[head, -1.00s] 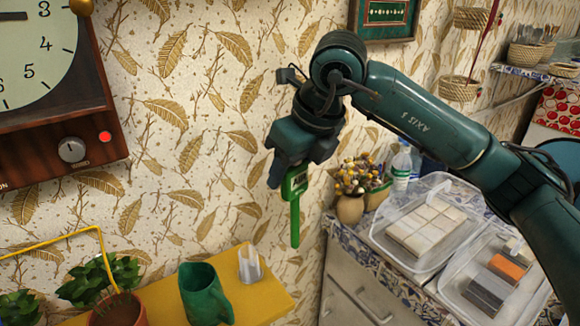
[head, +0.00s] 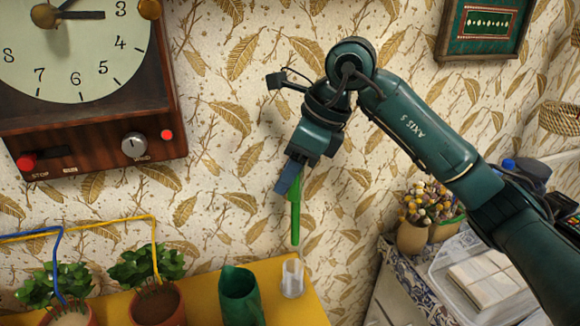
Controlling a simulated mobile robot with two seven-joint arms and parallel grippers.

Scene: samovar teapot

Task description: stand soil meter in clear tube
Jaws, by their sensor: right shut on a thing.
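The green soil meter (head: 296,212) hangs upright, its long thin part pointing down. My right gripper (head: 291,176) is shut on its upper end, which is largely hidden by the fingers. The clear tube (head: 292,279) stands upright on the yellow shelf (head: 272,272), near its right end. The meter's lower tip is just above the tube's mouth in the picture; I cannot tell whether it lines up in depth. My left gripper is not in view.
A dark green jug (head: 240,297) stands just left of the tube. Potted plants (head: 157,296) with yellow and blue tubing are further left. A large clock (head: 85,85) hangs above them. A flower vase (head: 411,236) and a clear bin (head: 480,280) are at right.

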